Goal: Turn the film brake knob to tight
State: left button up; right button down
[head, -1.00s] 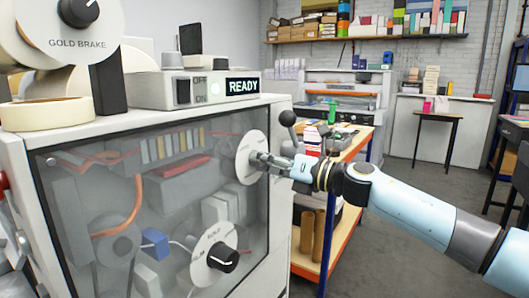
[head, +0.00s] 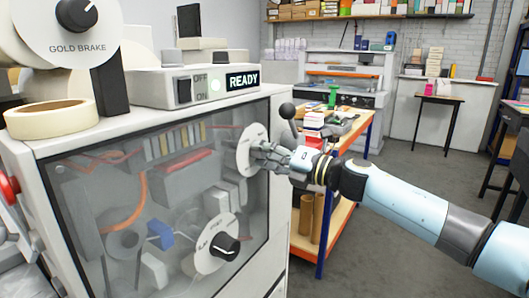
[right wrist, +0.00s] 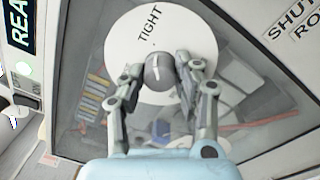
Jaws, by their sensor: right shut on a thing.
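The film brake knob is a small dark grey knob with a pale pointer line; it shows in the right wrist view (right wrist: 158,72). It sits at the middle of a white round dial (right wrist: 190,35) marked TIGHT. The pointer line seems to lean up toward the small dot below that word. In the head view the dial (head: 248,143) is on the machine's clear front panel, and the gripper hides the knob. My right gripper (head: 262,157) is shut on the knob, with fingers on both sides of it in the right wrist view (right wrist: 160,70). My left gripper is not in view.
A second dial with a black knob (head: 224,247) is lower on the panel. A GOLD BRAKE knob (head: 76,14) is at the top left. A lever with a black ball (head: 287,111) stands close behind the gripper. A wooden-topped cart (head: 345,140) is to the right.

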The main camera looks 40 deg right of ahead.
jog(key=c, duration=0.9)
grip_release()
jog(key=shift+c, duration=0.2)
jog(key=shift+s+d, duration=0.1)
jog(key=shift+s, duration=0.05)
jog(key=v, duration=1.1)
jog(key=shift+s+d+f, duration=0.15)
jog(key=shift+s+d, duration=0.05)
jog(key=shift+s, duration=0.15)
